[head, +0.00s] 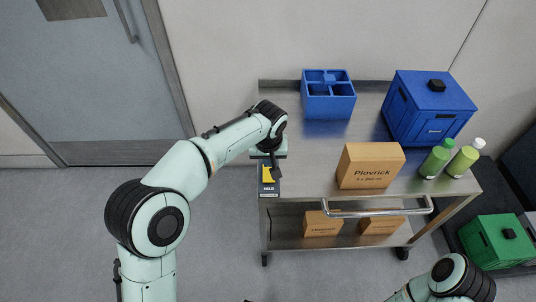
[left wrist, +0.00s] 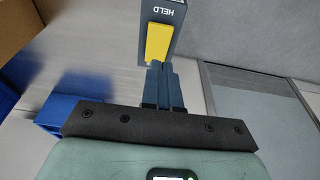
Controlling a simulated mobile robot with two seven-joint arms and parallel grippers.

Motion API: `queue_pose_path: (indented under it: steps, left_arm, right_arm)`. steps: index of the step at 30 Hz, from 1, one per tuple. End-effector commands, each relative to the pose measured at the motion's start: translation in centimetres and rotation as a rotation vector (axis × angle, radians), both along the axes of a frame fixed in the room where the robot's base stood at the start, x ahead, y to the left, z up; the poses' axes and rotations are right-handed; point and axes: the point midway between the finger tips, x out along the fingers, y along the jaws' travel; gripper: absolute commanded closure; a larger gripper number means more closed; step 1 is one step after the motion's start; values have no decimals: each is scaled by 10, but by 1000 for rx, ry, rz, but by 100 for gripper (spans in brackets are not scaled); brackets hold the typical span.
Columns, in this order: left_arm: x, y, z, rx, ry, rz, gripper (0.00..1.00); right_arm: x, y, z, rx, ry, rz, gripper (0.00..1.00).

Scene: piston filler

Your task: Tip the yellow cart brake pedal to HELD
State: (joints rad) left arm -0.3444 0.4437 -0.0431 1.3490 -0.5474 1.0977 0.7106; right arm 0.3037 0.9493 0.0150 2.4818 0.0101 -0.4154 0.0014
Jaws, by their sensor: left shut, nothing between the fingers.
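The yellow brake pedal (head: 267,175) sits on a dark housing (head: 268,189) marked HELD, at the left edge of the steel cart. In the left wrist view the pedal (left wrist: 158,42) is a yellow block on the dark housing (left wrist: 176,14), with the word HELD just past its far end. My left gripper (head: 275,168) is shut and empty, its fingertips (left wrist: 158,66) at the pedal's near end. I cannot tell whether they touch it, nor which way the pedal is tipped. The left gripper partly covers the pedal in the head view. My right gripper is out of view.
The cart top (head: 300,160) carries a blue divided bin (head: 328,104), a blue box (head: 425,118), a carton (head: 369,166) and two green bottles (head: 434,160). A handle rail (head: 375,213) runs along the front. A green crate (head: 492,243) stands right. Floor left of the cart is clear.

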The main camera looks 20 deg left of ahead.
Motion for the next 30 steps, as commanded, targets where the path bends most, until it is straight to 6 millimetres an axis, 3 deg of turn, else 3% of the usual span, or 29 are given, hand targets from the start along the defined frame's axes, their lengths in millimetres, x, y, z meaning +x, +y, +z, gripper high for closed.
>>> queue_pose_path:
  steps: [3,10,15,26,30]
  left_arm:
    - [6,2,-28,1,3,0,100]
    - [4,2,-62,-1,2,0,100]
    - [3,1,-72,0,0,0,100]
    - [3,1,-73,0,-1,0,100]
    - [-2,-1,-87,5,-12,-3,100]
  right_arm:
    - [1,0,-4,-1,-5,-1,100]
    - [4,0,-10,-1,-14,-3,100]
    - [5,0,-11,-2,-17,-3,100]
    - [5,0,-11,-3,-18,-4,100]
    - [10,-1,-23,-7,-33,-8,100]
